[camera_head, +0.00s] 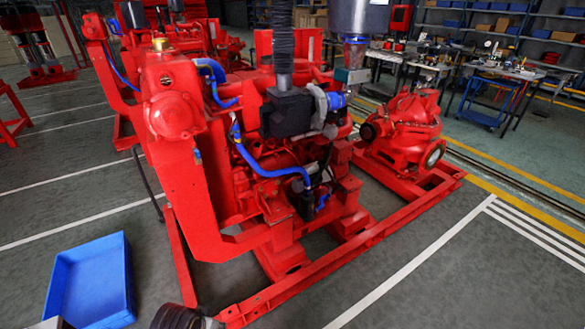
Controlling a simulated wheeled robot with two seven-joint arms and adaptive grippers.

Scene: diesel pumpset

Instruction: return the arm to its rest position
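Neither of my grippers can be made out in the head view. A small grey piece shows at the bottom left edge and a dark ribbed piece at the bottom edge right of the blue bin. Both are cut off by the frame, and I cannot tell what they are. The red diesel pumpset (255,160) fills the middle of the view, with its engine on the left and its red pump (405,130) on the right.
The pumpset stands on a red base frame (330,262). A blue bin (90,280) sits on the grey floor at the lower left. Workbenches (495,72) and shelves stand at the back right. Floor at the lower right is clear, with white lines.

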